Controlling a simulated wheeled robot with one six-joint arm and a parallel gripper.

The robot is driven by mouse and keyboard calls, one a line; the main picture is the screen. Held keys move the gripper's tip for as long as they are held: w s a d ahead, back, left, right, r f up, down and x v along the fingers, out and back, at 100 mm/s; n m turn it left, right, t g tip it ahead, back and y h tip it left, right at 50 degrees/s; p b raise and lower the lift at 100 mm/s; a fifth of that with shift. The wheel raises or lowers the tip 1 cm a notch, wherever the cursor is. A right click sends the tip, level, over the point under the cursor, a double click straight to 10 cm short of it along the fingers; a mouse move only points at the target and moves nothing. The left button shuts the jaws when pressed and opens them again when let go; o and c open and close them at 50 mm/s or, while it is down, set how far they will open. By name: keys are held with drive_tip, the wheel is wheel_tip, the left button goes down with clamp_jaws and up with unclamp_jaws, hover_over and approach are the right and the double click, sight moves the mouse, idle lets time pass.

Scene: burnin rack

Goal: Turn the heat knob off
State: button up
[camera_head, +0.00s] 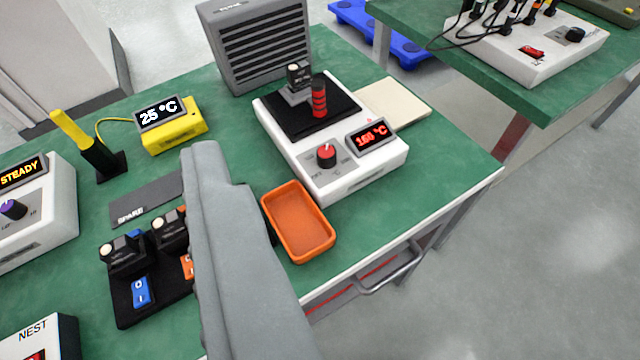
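The heat knob (326,157) is a red dial on the front of a white hot plate (345,182), right of centre. A pale pointer mark shows near its upper edge; the dial lettering is too small to read. Beside it a red display (371,138) reads about 150 or 160 °C. My gripper (222,215) appears as a grey body rising from the bottom, left of and apart from the knob. Its fingertips cannot be made out.
An orange tray (308,250) lies in front of the hot plate. A yellow meter (173,125) reads 25 °C. A grey vented box (262,50) stands behind. A black holder (130,308) with switches is partly hidden by my gripper. The green bench's edge runs right of the hot plate.

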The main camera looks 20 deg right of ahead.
drive_tip(key=w+d+f+m+g, duration=0.2)
drive_tip(key=w+d+m+g, duration=0.15)
drive_tip(key=w, duration=0.25)
drive_tip(key=w+d+f+m+g, duration=0.1)
drive_tip(key=w+d+m+g, duration=0.3)
drive_tip(key=w, duration=0.3)
drive_tip(key=m+g, duration=0.8)
drive_tip(key=m, duration=0.2)
approach(324, 152)
drive_tip(key=shift+y, duration=0.4)
drive_tip(key=f, duration=0.8)
drive_tip(key=shift+s+d+f, duration=0.15)
drive_tip(key=shift+d+f, duration=0.15)
drive_tip(key=shift+f, duration=0.1)
drive_tip(key=shift+c, duration=0.2)
drive_tip(key=c, duration=0.9)
